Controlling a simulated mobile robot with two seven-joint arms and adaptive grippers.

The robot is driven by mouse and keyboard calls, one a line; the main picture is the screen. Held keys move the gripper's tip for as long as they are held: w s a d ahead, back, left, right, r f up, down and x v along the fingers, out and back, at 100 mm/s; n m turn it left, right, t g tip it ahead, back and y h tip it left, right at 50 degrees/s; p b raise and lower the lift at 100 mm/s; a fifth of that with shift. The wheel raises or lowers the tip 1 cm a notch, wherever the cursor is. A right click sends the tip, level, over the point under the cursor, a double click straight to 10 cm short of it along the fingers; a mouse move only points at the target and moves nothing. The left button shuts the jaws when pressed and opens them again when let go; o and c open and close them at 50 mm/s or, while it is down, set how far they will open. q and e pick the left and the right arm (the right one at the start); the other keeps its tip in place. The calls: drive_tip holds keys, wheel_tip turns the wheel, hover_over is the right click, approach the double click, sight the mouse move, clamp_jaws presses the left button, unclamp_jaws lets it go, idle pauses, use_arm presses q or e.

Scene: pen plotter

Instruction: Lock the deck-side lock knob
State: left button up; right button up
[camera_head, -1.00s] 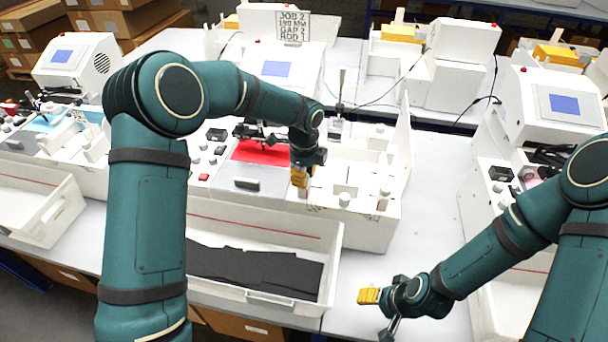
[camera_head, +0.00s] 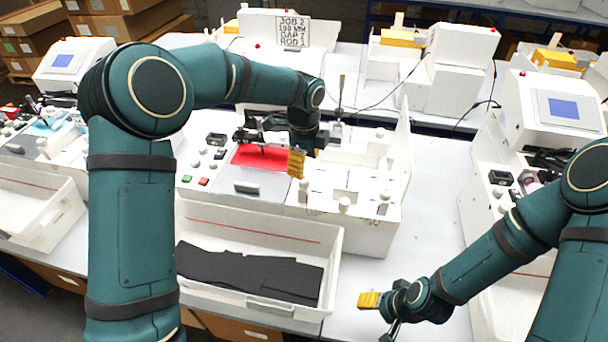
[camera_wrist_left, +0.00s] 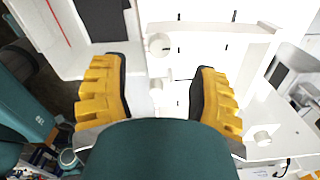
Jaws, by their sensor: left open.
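My left gripper (camera_head: 297,163) hangs over the white deck of the middle plotter, right of its red sheet (camera_head: 262,157). In the left wrist view the gripper (camera_wrist_left: 162,68) is open, its two yellow fingers apart with nothing held. A round white knob (camera_wrist_left: 159,44) shows ahead between the fingertips, apart from both. In the head view white knobs stand on the deck, one near the front (camera_head: 344,203) and one farther right (camera_head: 384,195). I cannot tell which is the deck-side lock knob. My right gripper (camera_head: 370,300) is low at the right, away from the plotter; its opening is unclear.
A white tray (camera_head: 325,262) with dark sheets stands in front of the plotter. A tall white side panel (camera_head: 404,150) bounds the deck on the right. Another plotter (camera_head: 558,100) stands farther right. Bare bench (camera_head: 432,190) lies between them.

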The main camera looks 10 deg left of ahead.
sight(304, 180)
use_arm(q)
drive_tip(key=shift+r, duration=2.8)
drive_tip(key=shift+s+f, duration=0.1)
